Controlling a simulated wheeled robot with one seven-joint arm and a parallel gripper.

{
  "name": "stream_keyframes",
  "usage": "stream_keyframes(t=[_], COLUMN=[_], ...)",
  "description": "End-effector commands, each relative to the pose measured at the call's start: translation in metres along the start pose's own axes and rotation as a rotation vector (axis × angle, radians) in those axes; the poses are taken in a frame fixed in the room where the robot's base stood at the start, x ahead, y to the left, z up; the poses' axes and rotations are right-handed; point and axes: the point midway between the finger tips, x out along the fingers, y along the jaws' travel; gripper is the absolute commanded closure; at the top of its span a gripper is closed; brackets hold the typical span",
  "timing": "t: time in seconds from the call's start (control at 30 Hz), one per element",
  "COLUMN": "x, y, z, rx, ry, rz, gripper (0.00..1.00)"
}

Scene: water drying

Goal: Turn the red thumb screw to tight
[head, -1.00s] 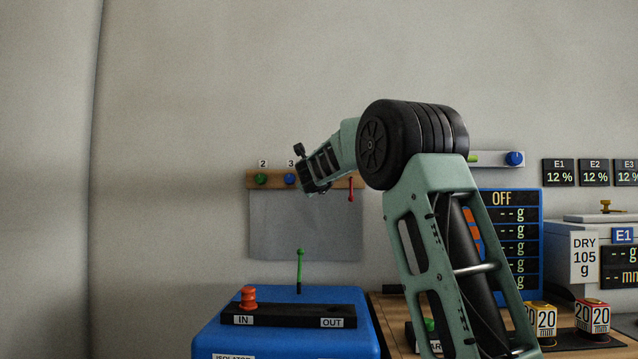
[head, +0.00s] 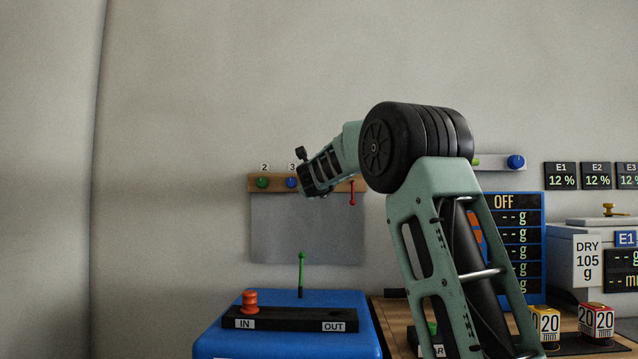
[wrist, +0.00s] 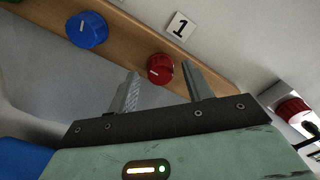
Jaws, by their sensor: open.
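A round red knob (wrist: 160,68) with a pale pointer line sits on the wooden wall rail (wrist: 125,35), below the number 1 label; I take it as the red thumb screw. My gripper (wrist: 160,73) is open in the wrist view, and the knob appears between its two fingertips. Nothing shows in its grip, and I cannot tell whether the fingers touch the knob. In the head view my gripper (head: 308,175) is in front of the rail (head: 342,186) and that knob is hidden behind it.
A blue knob (wrist: 87,29) is to the left on the rail. Another red knob (wrist: 293,109) is on a white mount at right. A grey sheet (head: 300,230) hangs below the rail.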

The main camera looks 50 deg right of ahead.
Motion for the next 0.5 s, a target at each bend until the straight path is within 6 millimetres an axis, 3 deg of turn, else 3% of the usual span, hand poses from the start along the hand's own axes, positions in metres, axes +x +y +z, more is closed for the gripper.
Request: stream_keyframes(t=[0.17, 0.5], x=[-0.029, -0.109], y=[0.0, -0.001], z=[0.001, 0.001], rx=[0.0, 0.002], ry=[-0.004, -0.004], rz=[0.001, 0.002], gripper=[0.5, 0.5])
